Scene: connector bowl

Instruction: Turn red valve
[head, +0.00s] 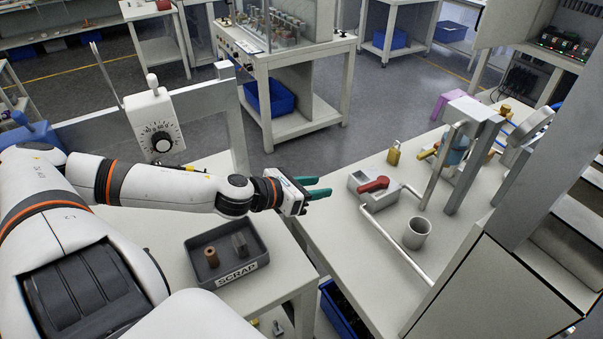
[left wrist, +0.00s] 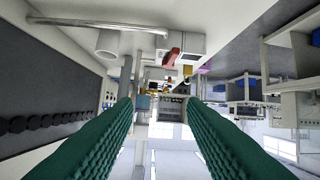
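The red valve (head: 374,184) is a red handle on a grey block (head: 361,183), joined to a white pipe (head: 395,245) on the right table. It also shows in the left wrist view (left wrist: 172,57), near the top and beyond the fingertips. My left gripper (head: 321,188) has green fingers, which are spread apart with nothing between them. It is to the left of the valve and apart from it, over the gap between the two tables. In the left wrist view its fingers (left wrist: 160,110) reach in from both lower corners. My right gripper is not in view.
A grey cup (head: 416,233) stands right of the pipe. A yellow padlock (head: 394,153) and upright grey posts (head: 474,165) are behind the valve. A SCRAP tray (head: 226,250) with two pieces lies on the left table, below my left arm. A dial device (head: 155,125) stands behind it.

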